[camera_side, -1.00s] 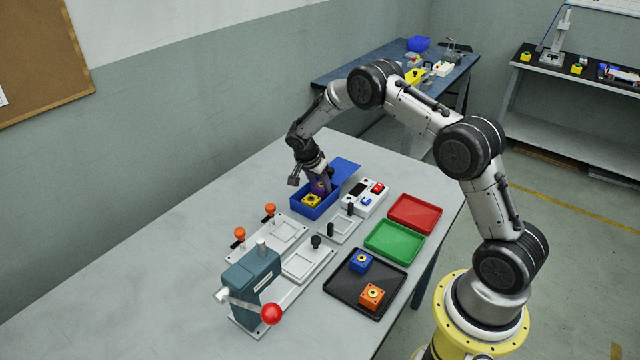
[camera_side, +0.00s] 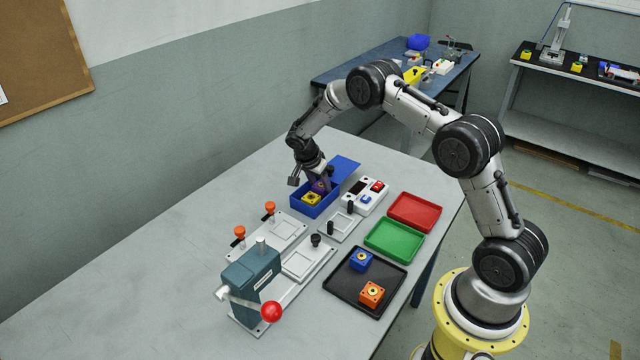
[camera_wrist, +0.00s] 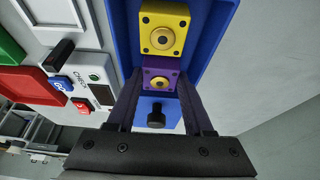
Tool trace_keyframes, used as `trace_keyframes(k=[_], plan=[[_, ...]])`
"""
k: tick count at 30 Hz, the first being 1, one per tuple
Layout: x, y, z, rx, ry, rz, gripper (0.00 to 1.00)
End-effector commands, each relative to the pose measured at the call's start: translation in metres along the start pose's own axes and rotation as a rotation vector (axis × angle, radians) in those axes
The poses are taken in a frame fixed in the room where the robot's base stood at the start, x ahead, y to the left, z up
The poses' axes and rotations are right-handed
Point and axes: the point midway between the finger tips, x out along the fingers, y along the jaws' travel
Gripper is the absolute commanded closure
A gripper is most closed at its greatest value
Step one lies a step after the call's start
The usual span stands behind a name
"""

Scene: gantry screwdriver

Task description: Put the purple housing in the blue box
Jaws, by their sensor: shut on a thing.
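The purple housing (camera_wrist: 160,79) is between my gripper's fingers in the wrist view, inside the blue box. My gripper (camera_side: 321,183) is shut on it and reaches down into the box; the fingers also show in the wrist view (camera_wrist: 158,105). The blue box (camera_side: 306,210) is open, and its wall shows in the wrist view (camera_wrist: 207,62). A yellow housing (camera_wrist: 163,33) lies in the box right beside the purple one; it also shows in the side view (camera_side: 312,199). The underside of the purple housing is hidden.
A white control box (camera_side: 364,196) stands right of the blue box. A red tray (camera_side: 414,212) and a green tray (camera_side: 394,239) are empty. A black tray (camera_side: 340,288) holds a blue housing (camera_side: 361,261) and an orange housing (camera_side: 372,293). A press (camera_side: 252,285) stands in front.

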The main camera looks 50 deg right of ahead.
Motion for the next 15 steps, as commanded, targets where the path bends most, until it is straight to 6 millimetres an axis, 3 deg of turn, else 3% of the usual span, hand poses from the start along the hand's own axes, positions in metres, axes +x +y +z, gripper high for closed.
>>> trace_keyframes(k=[15], plan=[[0.0038, -0.0008, 0.0014, 0.000, 0.000, -0.001, 1.00]])
